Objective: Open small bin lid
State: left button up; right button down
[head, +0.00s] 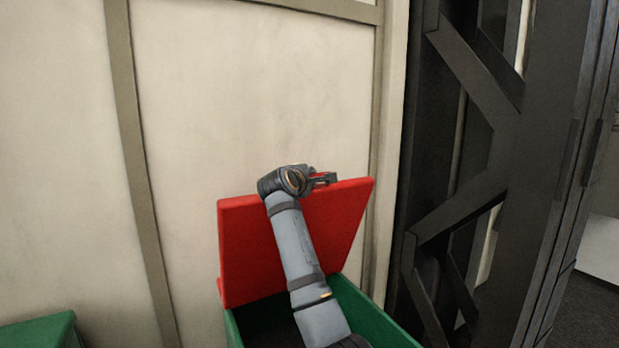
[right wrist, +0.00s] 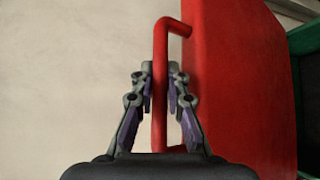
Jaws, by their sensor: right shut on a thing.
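The small bin is green (head: 372,318) with a red lid (head: 330,225). The lid stands raised and steeply tilted at the back of the bin, near the wall. In the right wrist view, the lid (right wrist: 235,90) fills the right half, with a red bar handle (right wrist: 160,60) on its edge. My right gripper (head: 325,179) is at the lid's top edge. In the right wrist view, its fingers (right wrist: 160,88) lie on either side of the handle and are shut on it. My right arm hides part of the lid and the bin opening. My left gripper is not in view.
A pale panelled wall (head: 250,90) stands right behind the bin. A black metal frame (head: 510,150) rises to the right of it. Another green box (head: 40,333) shows at the lower left. The dark bin interior is open below the lid.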

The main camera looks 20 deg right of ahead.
jog(key=shift+f, duration=0.15)
jog(key=c, duration=1.4)
grip_release()
jog(key=shift+w, duration=0.1)
jog(key=shift+o, duration=0.3)
jog(key=v, duration=1.2)
